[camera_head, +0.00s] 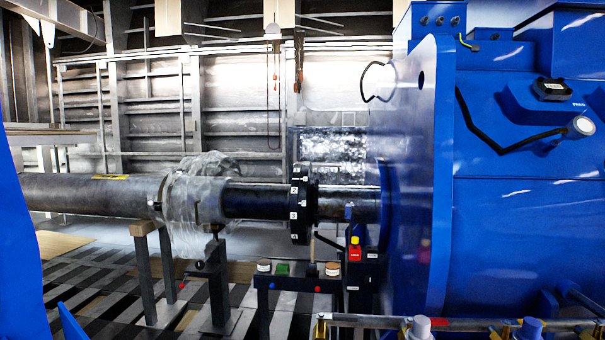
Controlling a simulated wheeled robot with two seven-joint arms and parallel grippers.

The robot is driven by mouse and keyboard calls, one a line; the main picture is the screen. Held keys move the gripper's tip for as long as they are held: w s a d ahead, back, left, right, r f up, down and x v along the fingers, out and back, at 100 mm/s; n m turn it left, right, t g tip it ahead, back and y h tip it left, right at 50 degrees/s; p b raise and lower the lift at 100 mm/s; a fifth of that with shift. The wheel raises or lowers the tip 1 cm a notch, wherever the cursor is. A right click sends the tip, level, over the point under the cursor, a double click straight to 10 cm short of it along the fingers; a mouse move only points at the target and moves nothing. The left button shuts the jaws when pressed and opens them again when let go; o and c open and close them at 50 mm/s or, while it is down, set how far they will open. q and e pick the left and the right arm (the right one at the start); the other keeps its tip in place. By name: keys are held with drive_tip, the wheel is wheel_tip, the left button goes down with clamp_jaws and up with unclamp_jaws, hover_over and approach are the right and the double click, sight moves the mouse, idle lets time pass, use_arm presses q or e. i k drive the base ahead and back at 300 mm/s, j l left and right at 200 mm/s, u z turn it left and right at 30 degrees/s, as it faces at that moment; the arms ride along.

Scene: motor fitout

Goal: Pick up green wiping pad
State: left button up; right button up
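A small green pad (282,268) lies on a narrow dark stand (290,283) low in the middle of the view, below the shaft. Neither of my grippers is in view. Nothing is seen touching the pad.
A large blue motor housing (430,180) fills the right side. A thick horizontal shaft (110,193) with a dark flange (299,205) crosses above the stand. A red-and-yellow item (355,250) stands right of the pad. A rail (375,320) runs along the lower right.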

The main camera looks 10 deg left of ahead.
sight(281, 270)
drive_tip(key=i+j+z, duration=0.1)
drive_tip(key=j, duration=0.35)
drive_tip(key=i+j+z, duration=0.15)
drive_tip(key=j, duration=0.3)
drive_tip(key=i+j+z, duration=0.15)
drive_tip(key=j, duration=0.35)
drive_tip(key=i+j+z, duration=0.15)
drive_tip(key=j, duration=0.35)
drive_tip(key=i+j+z, duration=0.15)
drive_tip(key=j, duration=0.4)
drive_tip(key=i+j+z, duration=0.15)
drive_tip(key=j, duration=0.4)
drive_tip(key=i+j+z, duration=0.25)
drive_tip(key=i+j, duration=0.25)
drive_tip(key=j, duration=0.15)
drive_tip(key=i+j+z, duration=0.25)
drive_tip(key=i+j, duration=0.25)
drive_tip(key=j, duration=0.2)
drive_tip(key=i+j+z, duration=0.15)
drive_tip(key=j, duration=0.25)
